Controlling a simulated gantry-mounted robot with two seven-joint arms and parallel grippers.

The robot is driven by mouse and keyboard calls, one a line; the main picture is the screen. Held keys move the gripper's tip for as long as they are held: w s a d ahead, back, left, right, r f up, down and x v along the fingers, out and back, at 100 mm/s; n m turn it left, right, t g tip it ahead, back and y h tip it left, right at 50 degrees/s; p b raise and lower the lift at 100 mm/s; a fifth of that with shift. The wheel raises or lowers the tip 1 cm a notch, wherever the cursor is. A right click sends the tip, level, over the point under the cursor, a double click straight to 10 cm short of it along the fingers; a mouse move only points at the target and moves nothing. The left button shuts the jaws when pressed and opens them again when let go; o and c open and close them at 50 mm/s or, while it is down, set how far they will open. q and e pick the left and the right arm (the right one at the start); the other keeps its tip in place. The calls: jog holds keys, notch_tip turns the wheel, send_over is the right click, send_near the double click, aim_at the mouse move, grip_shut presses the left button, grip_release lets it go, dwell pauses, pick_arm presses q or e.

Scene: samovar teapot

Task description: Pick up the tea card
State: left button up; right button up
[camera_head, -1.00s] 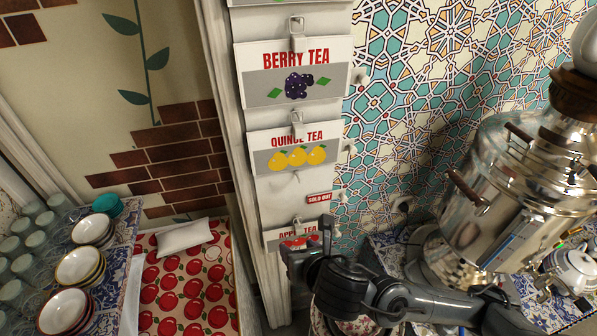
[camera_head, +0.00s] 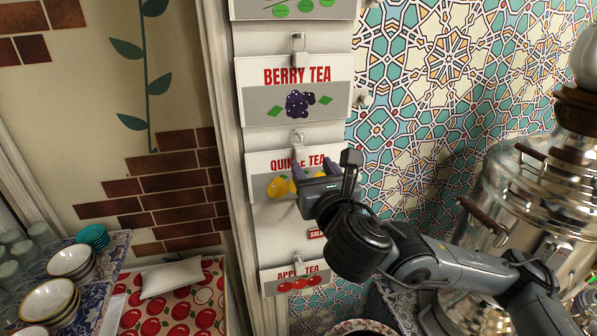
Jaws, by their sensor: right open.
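Several tea cards hang from metal clips on a white panel. The berry tea card (camera_head: 294,88) is in full view. The quince tea card (camera_head: 262,165) hangs below it, its middle and right side partly covered by my right gripper. The apple tea card (camera_head: 296,281) hangs lower down. My right gripper (camera_head: 312,172) is open, with its fingers pointing up in front of the quince tea card. I cannot tell whether the fingers touch the card. My left gripper is not in view.
A silver samovar (camera_head: 525,200) stands at the right, close to my right arm. A small red sold out tag (camera_head: 316,234) is partly hidden below the gripper. Stacked bowls (camera_head: 48,300) stand on the left ledge. A white pillow (camera_head: 172,278) lies on a red patterned cloth.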

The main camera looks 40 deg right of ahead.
aim_at(302, 155)
jog(key=shift+a+x, duration=0.2)
jog(key=shift+x, duration=3.05)
jog(key=shift+f, duration=0.15)
jog(key=shift+c, duration=0.4)
grip_shut()
